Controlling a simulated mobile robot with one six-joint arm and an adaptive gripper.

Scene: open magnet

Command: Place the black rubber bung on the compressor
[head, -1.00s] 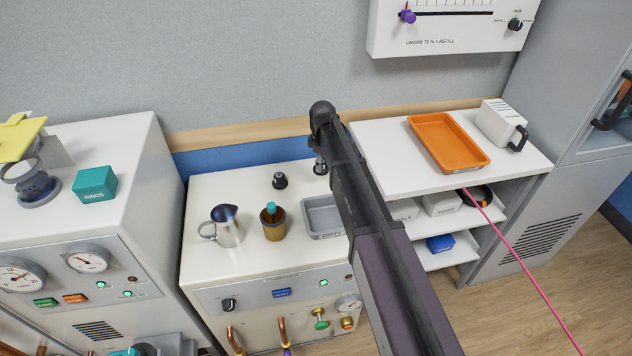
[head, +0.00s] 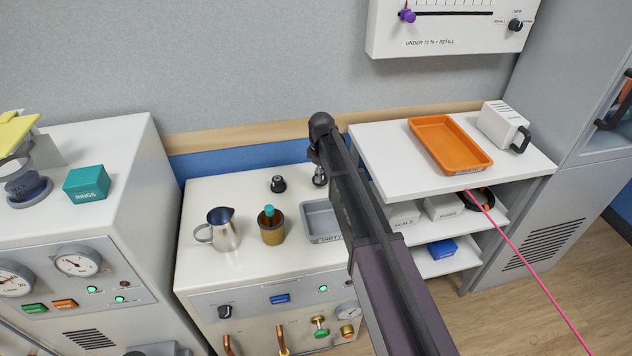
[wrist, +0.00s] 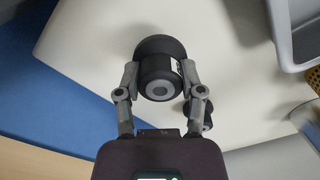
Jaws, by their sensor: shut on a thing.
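In the wrist view my gripper (wrist: 160,76) is shut on a round black piece with a grey centre, the black rubber bung (wrist: 163,48). The fingers hold its sides above a pale top. The middle white cabinet (head: 205,262), which seems to be the compressor, has a panel with a dial and pipes. A small black fitting (head: 278,184) stands on its top.
A steel jug (head: 222,230), a brown pot (head: 271,232) with a teal top and a grey tray (head: 318,222) stand on the middle cabinet. A teal box (head: 87,183) is on the left cabinet. An orange tray (head: 450,145) sits on the right shelf unit.

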